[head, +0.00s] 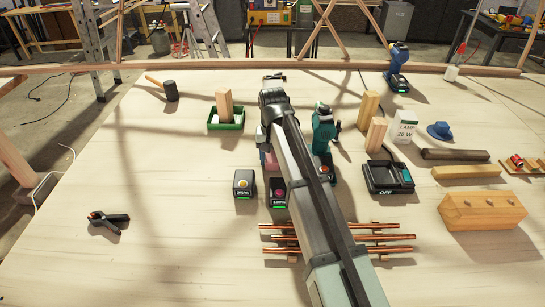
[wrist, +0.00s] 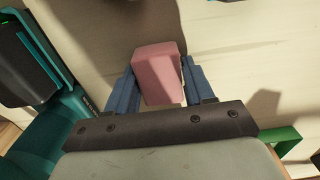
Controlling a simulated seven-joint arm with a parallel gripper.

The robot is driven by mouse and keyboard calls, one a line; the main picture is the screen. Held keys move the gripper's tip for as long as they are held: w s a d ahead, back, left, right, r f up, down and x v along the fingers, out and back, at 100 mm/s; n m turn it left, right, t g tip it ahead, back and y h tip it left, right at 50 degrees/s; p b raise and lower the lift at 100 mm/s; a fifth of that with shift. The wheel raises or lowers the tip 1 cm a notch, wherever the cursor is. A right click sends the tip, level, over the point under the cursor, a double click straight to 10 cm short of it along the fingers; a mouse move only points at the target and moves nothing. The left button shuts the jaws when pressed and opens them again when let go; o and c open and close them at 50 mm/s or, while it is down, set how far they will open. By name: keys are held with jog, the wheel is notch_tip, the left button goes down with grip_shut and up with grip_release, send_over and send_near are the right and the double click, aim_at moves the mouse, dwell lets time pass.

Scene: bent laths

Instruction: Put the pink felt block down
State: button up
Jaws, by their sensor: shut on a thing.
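The pink felt block (wrist: 158,75) is between the blue-grey fingers of my gripper (wrist: 160,68) in the wrist view. The fingers are shut on its two sides, and its far end points at the pale tabletop. In the head view a small pink part of the block (head: 269,161) shows beside my arm at the gripper (head: 266,153); the arm hides much of the rest. I cannot tell whether the block touches the table.
A green tray (head: 226,127) with a wooden block stands left of my gripper. A teal drill (head: 323,130) stands close on the right. Two small dark boxes (head: 244,184) and copper rods (head: 280,238) lie nearer. The table's left part is mostly clear.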

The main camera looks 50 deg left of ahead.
aim_at(272, 156)
jog(key=shift+f, duration=0.15)
jog(key=o, duration=1)
notch_tip(272, 156, up, 12)
jog(key=shift+r, duration=0.2)
